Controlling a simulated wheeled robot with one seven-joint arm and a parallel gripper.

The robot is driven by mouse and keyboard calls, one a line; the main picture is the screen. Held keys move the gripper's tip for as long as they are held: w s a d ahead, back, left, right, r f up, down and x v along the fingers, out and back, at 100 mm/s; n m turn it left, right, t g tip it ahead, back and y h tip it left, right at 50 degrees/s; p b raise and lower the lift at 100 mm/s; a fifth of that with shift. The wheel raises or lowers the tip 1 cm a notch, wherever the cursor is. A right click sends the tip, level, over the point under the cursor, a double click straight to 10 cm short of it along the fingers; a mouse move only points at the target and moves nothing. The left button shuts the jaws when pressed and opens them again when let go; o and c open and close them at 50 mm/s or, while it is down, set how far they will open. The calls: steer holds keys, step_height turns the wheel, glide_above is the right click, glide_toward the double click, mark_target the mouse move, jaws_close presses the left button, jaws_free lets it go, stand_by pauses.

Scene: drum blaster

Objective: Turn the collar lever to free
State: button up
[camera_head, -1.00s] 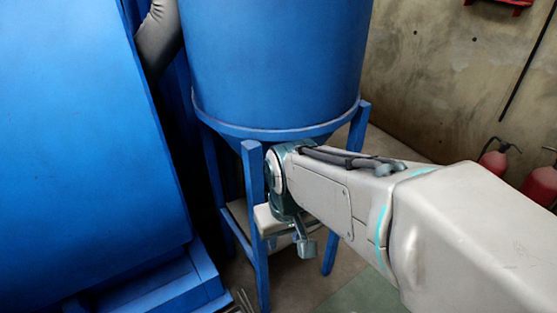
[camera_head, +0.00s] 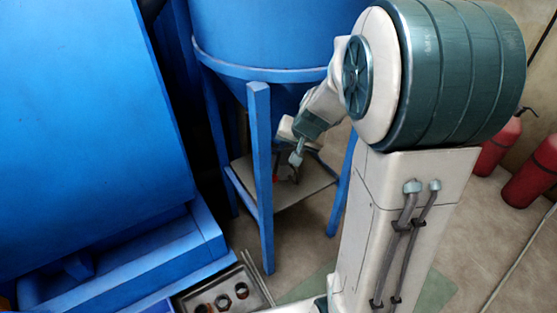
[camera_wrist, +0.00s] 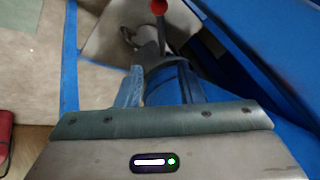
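The collar lever shows in the wrist view as a dark rod with a red ball knob (camera_wrist: 159,7), at the top middle. A blue collar-like cylinder (camera_wrist: 173,82) lies below it in that view, just past my gripper's body. In the head view a small red spot (camera_head: 276,179), perhaps the knob, shows under the blue hopper (camera_head: 275,45). My gripper (camera_head: 296,158) is under the hopper, between its legs, close to that spot. Contact with the lever cannot be seen.
Blue legs (camera_head: 261,190) stand around the space under the hopper, with a low shelf (camera_head: 240,172) between them. A large blue machine (camera_head: 85,130) fills the left. A metal tray with round holes (camera_head: 262,287) lies at the bottom. Red extinguishers (camera_head: 530,175) stand at right.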

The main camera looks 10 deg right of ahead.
mark_target(277, 163)
steer(key=b+x, duration=0.1)
steer(key=x, duration=0.3)
steer(key=b+x, duration=0.2)
steer(key=x, duration=0.3)
steer(key=b+x, duration=0.2)
steer(key=x, duration=0.3)
steer(key=shift+w+r, duration=0.2)
steer(key=shift+w, duration=0.1)
jaws_close()
